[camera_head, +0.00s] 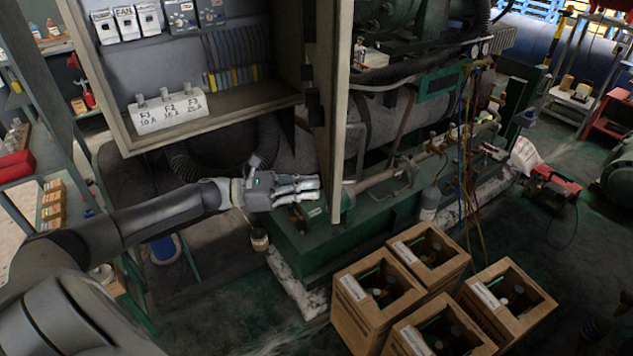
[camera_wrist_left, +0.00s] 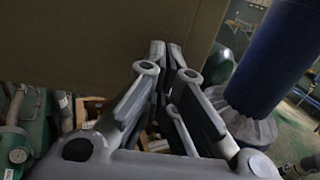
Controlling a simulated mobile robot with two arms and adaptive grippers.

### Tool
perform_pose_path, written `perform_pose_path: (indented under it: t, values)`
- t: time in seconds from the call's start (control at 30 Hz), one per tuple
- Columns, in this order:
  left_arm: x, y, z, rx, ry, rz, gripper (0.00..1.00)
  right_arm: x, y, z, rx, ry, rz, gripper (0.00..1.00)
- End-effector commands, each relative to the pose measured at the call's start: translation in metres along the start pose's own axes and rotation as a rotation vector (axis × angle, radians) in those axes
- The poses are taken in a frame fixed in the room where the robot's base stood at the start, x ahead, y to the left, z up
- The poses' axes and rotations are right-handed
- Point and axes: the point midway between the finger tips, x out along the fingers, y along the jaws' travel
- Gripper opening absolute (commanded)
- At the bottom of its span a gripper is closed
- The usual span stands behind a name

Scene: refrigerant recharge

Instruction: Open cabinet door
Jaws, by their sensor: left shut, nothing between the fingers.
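The electrical cabinet (camera_head: 120,135) fills the upper left of the head view, and its inside with switches and fuse labels shows. Its door (camera_head: 340,100) stands open, swung well out from the right side, and I see it nearly edge-on. My left gripper (camera_head: 318,190) is shut and empty at the inner side of the door, near its lower edge. I cannot tell whether the fingertips touch it. In the left wrist view the gripper (camera_wrist_left: 166,50) points at a flat brown panel (camera_wrist_left: 80,40), probably the door. My right gripper is not in view.
Several wooden crates (camera_head: 365,330) with bottles stand on the floor at lower right. Green machinery with pipes (camera_head: 390,180) is behind the door. A shelf with a red box (camera_head: 15,165) is at far left. A red device (camera_head: 553,187) sits on the right floor.

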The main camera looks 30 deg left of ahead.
Motion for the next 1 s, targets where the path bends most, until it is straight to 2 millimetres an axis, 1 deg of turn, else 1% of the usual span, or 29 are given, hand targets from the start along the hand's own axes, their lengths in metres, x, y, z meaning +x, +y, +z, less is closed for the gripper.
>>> perform_pose_path:
  t: [0.03, 0.2, 0.67, 0.77, 0.87, 1.0]
  values:
    - [0.006, 0.000, 0.004, 0.001, -0.003, 0.000, 0.00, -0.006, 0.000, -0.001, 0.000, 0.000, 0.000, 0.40]
    - [0.017, 0.001, 0.001, 0.000, 0.000, 0.002, 0.00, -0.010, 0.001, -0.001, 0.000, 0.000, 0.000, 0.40]
    - [0.021, 0.000, -0.001, 0.000, 0.000, 0.003, 0.00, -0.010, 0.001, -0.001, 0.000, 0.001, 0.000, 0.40]
    - [0.033, 0.000, -0.003, -0.002, 0.001, 0.017, 0.00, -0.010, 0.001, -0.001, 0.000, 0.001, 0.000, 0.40]
    - [0.054, -0.001, -0.004, -0.002, 0.001, 0.047, 0.00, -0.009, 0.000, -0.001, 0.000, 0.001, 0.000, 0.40]
    - [0.090, 0.000, -0.003, -0.002, 0.000, 0.107, 0.00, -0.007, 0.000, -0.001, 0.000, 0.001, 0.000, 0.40]
